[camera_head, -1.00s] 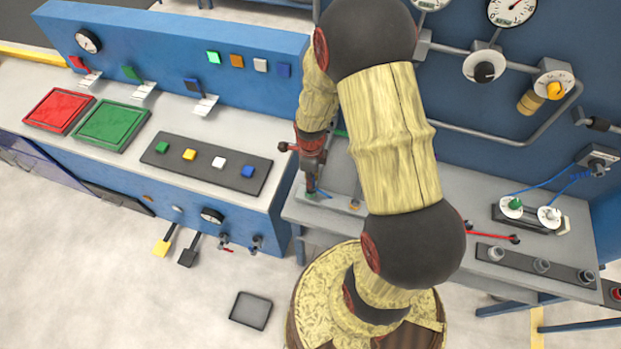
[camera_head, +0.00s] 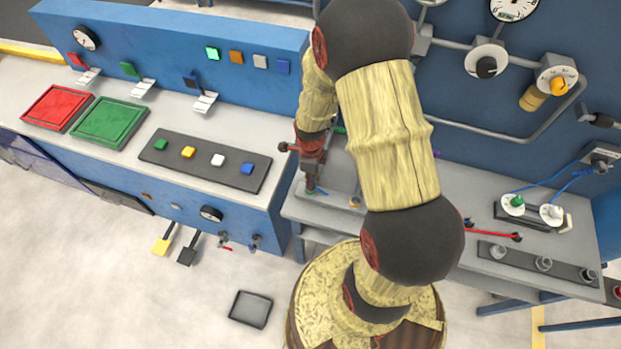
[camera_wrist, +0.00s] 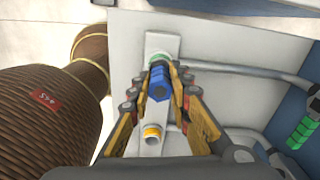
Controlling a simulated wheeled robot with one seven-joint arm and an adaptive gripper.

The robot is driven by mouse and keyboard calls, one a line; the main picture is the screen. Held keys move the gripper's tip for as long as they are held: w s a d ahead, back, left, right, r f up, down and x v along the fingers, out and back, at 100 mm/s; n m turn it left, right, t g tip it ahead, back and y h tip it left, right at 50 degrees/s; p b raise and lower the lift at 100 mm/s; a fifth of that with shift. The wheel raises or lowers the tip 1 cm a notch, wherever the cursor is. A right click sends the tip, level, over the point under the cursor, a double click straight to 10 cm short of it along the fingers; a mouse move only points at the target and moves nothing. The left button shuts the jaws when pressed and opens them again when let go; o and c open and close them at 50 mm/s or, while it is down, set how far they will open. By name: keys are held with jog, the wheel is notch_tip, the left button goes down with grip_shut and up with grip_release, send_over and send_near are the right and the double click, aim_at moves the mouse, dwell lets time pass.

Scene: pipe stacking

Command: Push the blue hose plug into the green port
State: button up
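The blue hose plug (camera_wrist: 160,84) is between the fingertips of my gripper (camera_wrist: 160,79) in the wrist view, and the fingers touch both its sides. The green port (camera_wrist: 159,57) shows as a pale green ring at the plug's far end, on a light plate. The plug lines up with the ring; how deep it sits cannot be told. In the head view my gripper (camera_head: 312,168) points down at the bench, right above the green port (camera_head: 310,190). The plug is mostly hidden there.
A yellow-ringed port (camera_wrist: 153,133) is on the same plate (camera_wrist: 150,148). A grey pipe (camera_wrist: 235,70) runs close to the right of my gripper in the wrist view. The blue console (camera_head: 170,40) with a button strip (camera_head: 205,163) stands left of the bench (camera_head: 460,190).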

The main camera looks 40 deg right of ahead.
jog(key=o, duration=0.5)
jog(key=shift+o, duration=0.2)
notch_tip(320, 180, up, 12)
dwell(0.4)
